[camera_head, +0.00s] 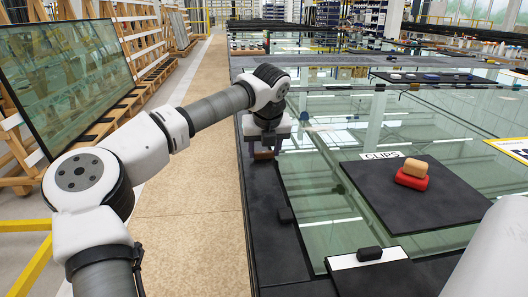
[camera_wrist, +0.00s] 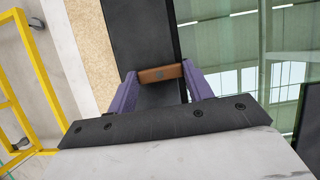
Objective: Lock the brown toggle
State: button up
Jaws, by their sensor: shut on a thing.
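The brown toggle (camera_wrist: 160,74) is a small brown block with a darker spot on its face, on the dark edge strip of the glass table. My gripper (camera_wrist: 159,70) has its two purple fingers shut on its two ends. In the head view, my gripper (camera_head: 266,137) reaches down over the table's left edge. A brown bit of the toggle (camera_head: 264,155) shows just below it; the rest is hidden by the gripper. I cannot tell from these views which way the toggle is set.
Another black block (camera_head: 369,253) lies on a white-and-black plate. A tan block (camera_head: 415,167) rests on a red one (camera_head: 411,181) on a dark mat (camera_head: 400,211) labelled CLIPS. A yellow rail (camera_head: 25,225) stands left; the aisle floor (camera_head: 190,180) is clear.

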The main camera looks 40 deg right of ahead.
dwell(0.4)
jog(key=o, duration=1)
jog(key=v, duration=1.4)
jog(key=shift+f+b, duration=0.1)
jog(key=shift+b, duration=0.2)
